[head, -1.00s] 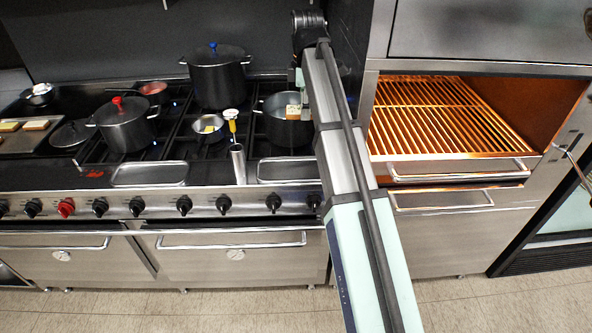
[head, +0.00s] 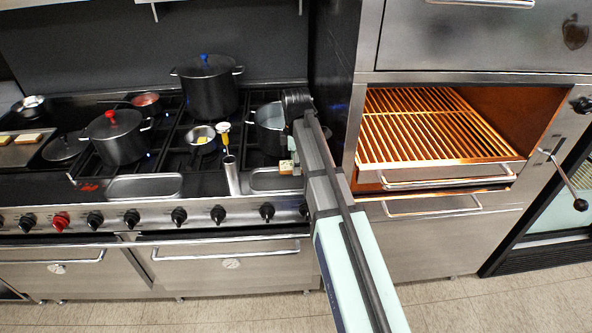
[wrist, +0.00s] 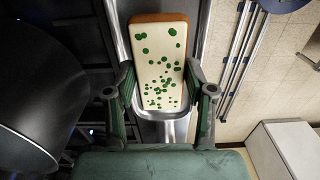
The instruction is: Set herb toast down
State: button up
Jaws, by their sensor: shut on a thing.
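The herb toast (wrist: 158,50) is a pale slice with a brown crust edge and green herb bits. My gripper (wrist: 160,92) is shut on it, with one finger at each long side. In the head view the toast (head: 286,167) shows small beside my arm, near the right front metal tray (head: 262,182). In the wrist view a shallow metal tray (wrist: 178,112) lies beneath the toast. I cannot tell whether the toast touches it. My arm hides part of the toast and the tray's right end in the head view.
A pot (head: 268,124) stands just behind the toast. A metal cylinder (head: 231,175) stands left of the right tray. Another front tray (head: 145,187) lies further left and looks empty. The glowing grill (head: 430,125) is to the right. Other toasts (head: 28,138) lie far left.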

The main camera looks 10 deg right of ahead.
aim_at(296, 179)
jog(key=shift+f+p, duration=0.4)
jog(key=shift+f, duration=1.5)
jog(key=shift+f, duration=0.15)
jog(key=o, duration=1.3)
jog(key=shift+c, duration=0.2)
notch_tip(296, 179, up, 12)
jog(key=shift+r+b, duration=0.15)
jog(key=shift+b, duration=1.1)
